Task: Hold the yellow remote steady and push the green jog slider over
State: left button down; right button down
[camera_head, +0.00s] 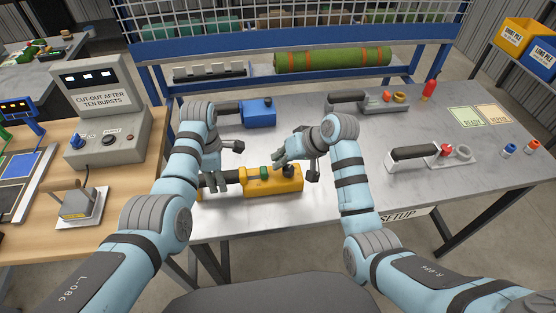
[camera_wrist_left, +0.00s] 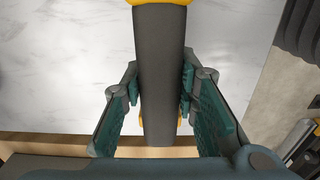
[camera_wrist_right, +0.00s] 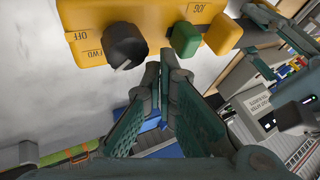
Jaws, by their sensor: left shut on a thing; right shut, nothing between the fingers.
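The yellow remote (camera_head: 258,186) lies on the grey table with its dark handle (camera_wrist_left: 160,60) pointing left. My left gripper (camera_head: 217,186) is shut around this handle; in the left wrist view its fingers (camera_wrist_left: 160,88) sit on either side of it. The green jog slider (camera_wrist_right: 186,39) sits beside the JOG label on the remote, and also shows in the head view (camera_head: 264,171). A black knob (camera_wrist_right: 125,44) is next to it, by OFF and FWD. My right gripper (camera_wrist_right: 159,72) is shut and empty, its tips between knob and slider in the picture; contact cannot be told.
A blue remote (camera_head: 259,113) lies behind the yellow one. A grey remote (camera_head: 378,102) and a white one (camera_head: 435,160) lie to the right. A control box (camera_head: 103,115) stands on the wooden table at left. The table front right of the yellow remote is clear.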

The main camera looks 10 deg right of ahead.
pick_arm(q)
jog(key=shift+s+f, duration=0.1)
pick_arm(e)
jog(key=shift+w+a+f, duration=0.25)
jog(key=shift+a+f, duration=0.1)
jog(key=shift+f, duration=0.15)
jog(key=shift+a, duration=0.1)
jog(key=shift+a, duration=1.4)
pick_arm(q)
jog(key=shift+d, duration=0.1)
dwell(0.7)
pick_arm(e)
jog(key=v, duration=1)
jog(key=shift+s, duration=0.1)
